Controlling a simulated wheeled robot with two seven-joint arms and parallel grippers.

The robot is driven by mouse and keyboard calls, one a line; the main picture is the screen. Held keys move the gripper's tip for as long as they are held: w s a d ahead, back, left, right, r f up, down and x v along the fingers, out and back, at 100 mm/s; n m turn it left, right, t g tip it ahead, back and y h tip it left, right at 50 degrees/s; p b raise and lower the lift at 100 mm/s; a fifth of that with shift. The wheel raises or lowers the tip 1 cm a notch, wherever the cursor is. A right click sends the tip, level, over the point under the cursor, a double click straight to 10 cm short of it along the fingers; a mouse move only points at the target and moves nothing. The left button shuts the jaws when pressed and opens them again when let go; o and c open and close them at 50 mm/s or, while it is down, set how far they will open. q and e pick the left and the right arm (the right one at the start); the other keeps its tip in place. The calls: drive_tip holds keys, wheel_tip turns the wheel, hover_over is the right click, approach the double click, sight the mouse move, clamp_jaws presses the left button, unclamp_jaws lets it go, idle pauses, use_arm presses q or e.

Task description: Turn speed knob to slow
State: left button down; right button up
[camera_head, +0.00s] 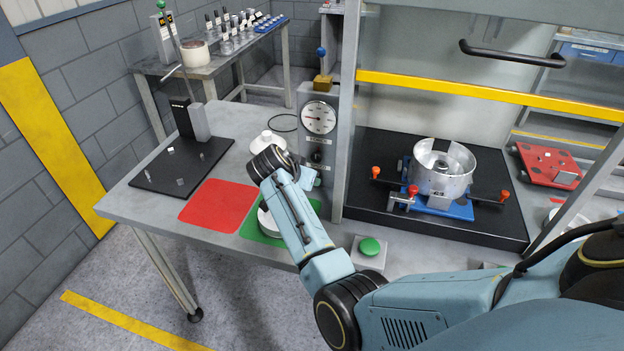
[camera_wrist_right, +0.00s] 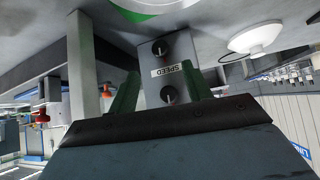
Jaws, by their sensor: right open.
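The grey control box (camera_head: 319,95) stands on the table beside the frame post, with a round white gauge (camera_head: 319,118) on its front. In the right wrist view, an upside-down SPEED label (camera_wrist_right: 172,69) sits between two dark knobs, one nearer the gripper (camera_wrist_right: 169,95) and one farther off (camera_wrist_right: 159,48). Each knob has a light pointer line; its exact setting is too small to read. My right gripper (camera_wrist_right: 159,72) is open, its two green fingers on either side of the panel, apart and empty. In the head view my right wrist partly covers the box's lower front. My left gripper is out of view.
A red mat (camera_head: 219,204) and a green mat (camera_head: 252,226) lie left of the arm, a white ring part on the green one. A green button (camera_head: 370,246) is at the table's front. A metal housing (camera_head: 441,170) sits in a blue fixture to the right, behind the frame post.

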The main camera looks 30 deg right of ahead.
drive_tip(key=x, duration=0.4)
drive_tip(key=b+x, duration=0.1)
drive_tip(key=x, duration=0.3)
drive_tip(key=shift+w+f, duration=0.1)
drive_tip(key=shift+f, duration=0.05)
drive_tip(key=shift+w+d+f, duration=0.15)
drive_tip(key=shift+d+f, duration=0.05)
drive_tip(key=c, duration=1)
drive_tip(key=shift+o, duration=0.2)
drive_tip(key=shift+w+f+b, duration=0.1)
drive_tip(key=shift+f+b, duration=0.1)
drive_tip(key=shift+b, duration=0.75)
drive_tip(key=n+g+h+b, duration=0.1)
drive_tip(key=b, duration=0.2)
drive_tip(key=n+g+h+b, duration=0.1)
drive_tip(key=g+h+b, duration=0.1)
drive_tip(key=b, duration=0.2)
drive_tip(key=shift+w+a+f+b, duration=0.15)
drive_tip(key=shift+a+f+b, duration=0.05)
drive_tip(key=shift+f+b, duration=0.1)
drive_tip(key=shift+r+n+g+h+b, duration=0.15)
drive_tip(key=shift+n+g+h+b, duration=0.25)
drive_tip(key=shift+b, duration=0.65)
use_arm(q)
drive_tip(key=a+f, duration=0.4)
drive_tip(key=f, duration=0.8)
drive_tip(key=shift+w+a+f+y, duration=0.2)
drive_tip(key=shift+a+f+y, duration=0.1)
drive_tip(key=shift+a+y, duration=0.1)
